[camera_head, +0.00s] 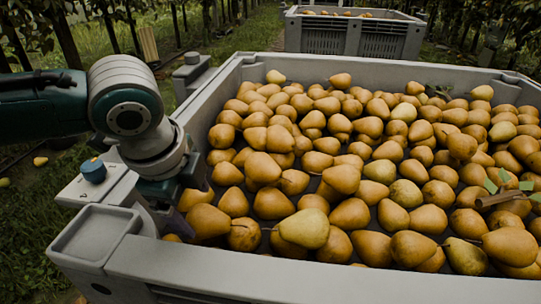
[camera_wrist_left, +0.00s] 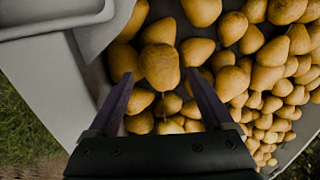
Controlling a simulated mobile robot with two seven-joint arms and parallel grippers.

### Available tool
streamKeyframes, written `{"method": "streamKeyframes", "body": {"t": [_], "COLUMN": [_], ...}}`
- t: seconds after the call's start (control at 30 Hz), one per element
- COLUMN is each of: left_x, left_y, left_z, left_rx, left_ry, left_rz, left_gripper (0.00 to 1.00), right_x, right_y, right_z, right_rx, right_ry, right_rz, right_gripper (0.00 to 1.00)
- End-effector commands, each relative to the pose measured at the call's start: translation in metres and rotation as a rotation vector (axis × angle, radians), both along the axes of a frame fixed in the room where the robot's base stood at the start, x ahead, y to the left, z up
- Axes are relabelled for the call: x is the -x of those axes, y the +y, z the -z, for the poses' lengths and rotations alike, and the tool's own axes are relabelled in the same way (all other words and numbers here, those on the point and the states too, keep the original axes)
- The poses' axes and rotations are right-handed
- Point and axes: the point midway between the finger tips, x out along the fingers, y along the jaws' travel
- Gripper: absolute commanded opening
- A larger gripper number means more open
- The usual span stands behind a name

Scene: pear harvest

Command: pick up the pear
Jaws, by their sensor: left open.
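Many yellow-brown pears (camera_head: 343,178) fill a large grey bin. My left gripper (camera_head: 178,208) is over the bin's near left corner, pointing down, its fingers partly hidden by the wrist and the rim. In the left wrist view my left gripper (camera_wrist_left: 160,77) is open, with its two dark fingers apart. One pear (camera_wrist_left: 160,66) shows between and just beyond the fingertips, but I cannot tell whether they touch it. A large pear (camera_head: 207,221) lies just right of the gripper in the head view. My right gripper is not in view.
The grey bin's rim (camera_head: 330,287) runs along the front and close beside my left gripper. A brown twig with green leaves (camera_head: 503,198) lies on the pears at the right. A second grey bin (camera_head: 352,36) stands behind, with grass and trees around.

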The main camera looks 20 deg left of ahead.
Motion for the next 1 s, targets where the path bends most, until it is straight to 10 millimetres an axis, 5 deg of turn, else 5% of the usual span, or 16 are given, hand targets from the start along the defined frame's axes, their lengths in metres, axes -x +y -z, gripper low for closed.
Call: {"method": "streamKeyframes", "body": {"t": [0.33, 0.67, 1.0], "left_x": [-0.013, -0.016, -0.016], "left_y": [-0.002, -0.002, -0.002], "left_z": [0.048, 0.051, 0.051], "left_rx": [-0.001, 0.0, 0.0], "left_ry": [-0.001, -0.001, -0.001], "left_rz": [-0.001, 0.0, 0.0], "left_gripper": [0.85, 0.85, 0.47], "right_x": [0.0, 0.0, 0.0], "right_y": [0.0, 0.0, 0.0], "right_z": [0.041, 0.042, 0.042], "right_rx": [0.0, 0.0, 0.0], "right_ry": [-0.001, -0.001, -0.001], "right_rz": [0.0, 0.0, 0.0], "right_gripper": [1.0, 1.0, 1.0]}}
